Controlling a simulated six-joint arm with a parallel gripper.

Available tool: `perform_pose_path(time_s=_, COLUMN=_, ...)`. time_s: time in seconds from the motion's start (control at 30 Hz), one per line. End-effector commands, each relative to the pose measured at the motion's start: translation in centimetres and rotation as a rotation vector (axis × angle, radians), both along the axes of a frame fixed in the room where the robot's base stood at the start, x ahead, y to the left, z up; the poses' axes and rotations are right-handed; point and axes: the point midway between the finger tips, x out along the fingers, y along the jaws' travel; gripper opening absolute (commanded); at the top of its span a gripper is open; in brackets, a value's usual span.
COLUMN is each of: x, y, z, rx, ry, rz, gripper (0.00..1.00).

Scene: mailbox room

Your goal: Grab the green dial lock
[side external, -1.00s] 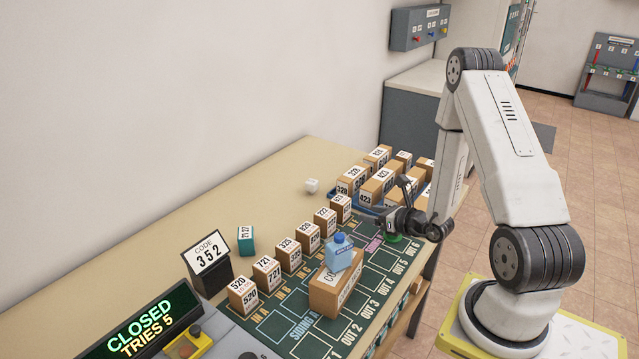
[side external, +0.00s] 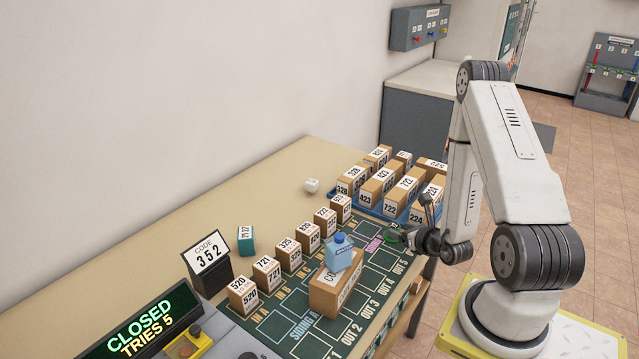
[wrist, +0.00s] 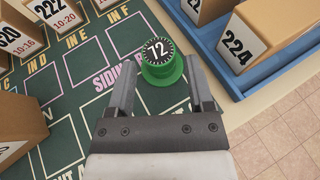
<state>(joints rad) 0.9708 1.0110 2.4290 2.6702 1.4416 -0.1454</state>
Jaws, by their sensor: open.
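The green dial lock (wrist: 162,72) is a short round piece with a black top marked 72. It stands on the dark green mat near the word SIDING in the wrist view. In the side external view only a small green part of it (side external: 391,237) shows beside my gripper (side external: 404,238). In the wrist view my gripper (wrist: 161,68) is open, with one finger on each side of the lock's near part. A gap shows between the lock and the left finger; the right finger is very close, and I cannot tell whether it touches.
A blue tray (wrist: 215,70) of numbered boxes, including box 224 (wrist: 243,42), is close on the right in the wrist view. Several numbered boxes line the mat (side external: 375,283). A blue bottle (side external: 341,252) stands on a larger box (side external: 324,294). A white cube (side external: 312,185) lies on the table.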

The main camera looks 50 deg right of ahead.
Motion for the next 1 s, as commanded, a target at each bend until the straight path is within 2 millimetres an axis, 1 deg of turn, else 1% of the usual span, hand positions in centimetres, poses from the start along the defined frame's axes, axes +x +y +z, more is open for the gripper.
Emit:
perform_pose_path(time_s=0.27, x=0.5, y=-0.2, z=-0.2, rx=-0.001, ry=-0.001, rz=0.001, gripper=0.67)
perform_pose_path(time_s=0.6, x=3.5, y=-1.6, z=-1.5, rx=0.000, ry=0.000, rz=0.002, gripper=0.67)
perform_pose_path(time_s=0.7, x=4.1, y=-1.9, z=-1.8, rx=0.000, ry=-0.001, rz=0.000, gripper=0.67)
perform_pose_path(time_s=1.0, x=4.4, y=-2.1, z=-1.9, rx=0.000, ry=0.000, rz=0.000, gripper=0.67)
